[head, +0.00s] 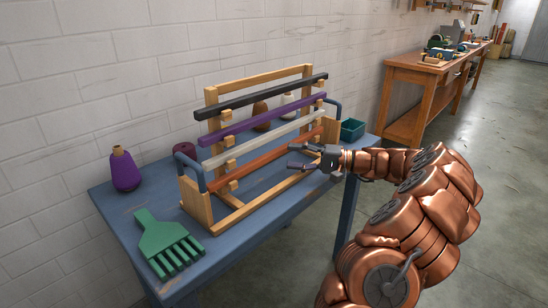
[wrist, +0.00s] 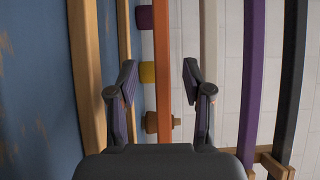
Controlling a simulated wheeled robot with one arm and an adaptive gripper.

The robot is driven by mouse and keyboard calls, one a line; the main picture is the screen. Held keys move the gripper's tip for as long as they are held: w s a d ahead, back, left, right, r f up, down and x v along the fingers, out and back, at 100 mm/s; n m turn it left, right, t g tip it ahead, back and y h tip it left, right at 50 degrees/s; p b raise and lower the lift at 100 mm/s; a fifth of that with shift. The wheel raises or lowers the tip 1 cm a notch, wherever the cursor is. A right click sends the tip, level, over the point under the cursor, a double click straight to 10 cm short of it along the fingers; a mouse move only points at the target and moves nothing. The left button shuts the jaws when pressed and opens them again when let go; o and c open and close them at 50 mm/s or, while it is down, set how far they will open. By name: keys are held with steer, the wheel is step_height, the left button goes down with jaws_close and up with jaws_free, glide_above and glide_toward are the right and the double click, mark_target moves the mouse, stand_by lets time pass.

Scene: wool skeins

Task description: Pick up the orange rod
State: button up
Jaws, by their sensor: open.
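The orange rod (head: 250,162) is the lowest of the rods lying across a wooden rack (head: 198,203) on the blue table. In the wrist view the orange rod (wrist: 162,50) runs upright in the picture, between my two fingers. My gripper (head: 292,156) is open and empty near the right half of the rod, in front of the rack. In the wrist view my gripper (wrist: 159,72) has a fingertip on each side of the rod, with gaps. I cannot tell whether the rod is within the fingers' depth.
Above it lie the white rod (head: 260,139), purple rod (head: 258,122) and black rod (head: 270,93). A wooden rail (wrist: 86,80) runs left of my fingers.

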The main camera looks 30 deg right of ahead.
mark_target(279, 154)
steer(key=shift+b+x, duration=0.8)
steer(key=shift+x, duration=2.2)
steer(key=shift+w+d+r, duration=0.1)
steer(key=shift+c, duration=0.3)
jaws_close()
